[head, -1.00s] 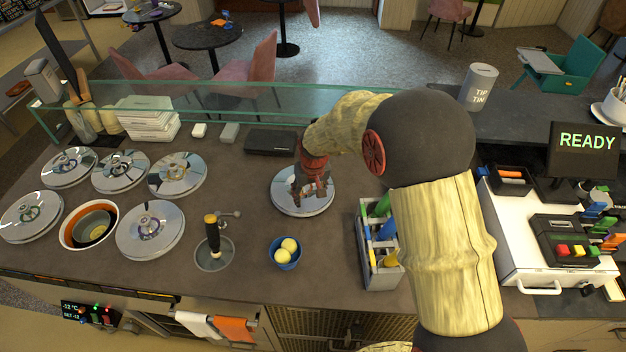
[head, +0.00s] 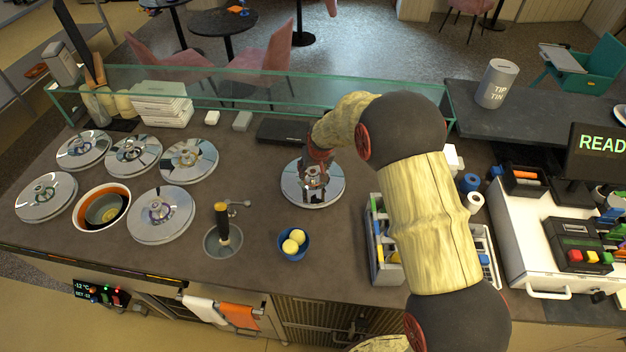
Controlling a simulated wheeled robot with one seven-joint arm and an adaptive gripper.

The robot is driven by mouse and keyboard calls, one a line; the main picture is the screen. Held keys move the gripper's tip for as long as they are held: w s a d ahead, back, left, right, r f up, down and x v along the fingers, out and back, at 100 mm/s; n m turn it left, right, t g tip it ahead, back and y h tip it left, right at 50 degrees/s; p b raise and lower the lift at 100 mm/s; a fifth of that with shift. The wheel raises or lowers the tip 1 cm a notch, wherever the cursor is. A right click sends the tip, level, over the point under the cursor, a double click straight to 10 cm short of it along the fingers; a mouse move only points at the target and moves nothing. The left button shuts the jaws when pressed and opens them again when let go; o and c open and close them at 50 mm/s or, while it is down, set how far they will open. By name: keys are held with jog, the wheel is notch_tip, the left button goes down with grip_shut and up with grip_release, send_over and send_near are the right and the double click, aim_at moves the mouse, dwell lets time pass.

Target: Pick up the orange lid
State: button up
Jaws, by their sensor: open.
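My gripper (head: 316,191) is open and points down over the middle of a round, shiny silver lid (head: 334,193) at the back centre of the counter. Its fingers straddle the lid's centre, where they hide any knob. I cannot tell whether they touch it. The lid itself looks silver, not orange. At the left, an uncovered round well (head: 83,225) has an orange inner wall and a darker round interior. Several other silver lids, such as one at the front (head: 163,213) and one behind it (head: 190,160), lie around this well.
A blue cup with yellow balls (head: 293,244) and a scoop in a round holder (head: 223,240) stand in front of the lid. A grey caddy (head: 384,270) is to the right. A black flat box (head: 284,131) and glass guard (head: 235,88) are behind.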

jog(key=c, duration=0.3)
grip_shut()
dwell(0.5)
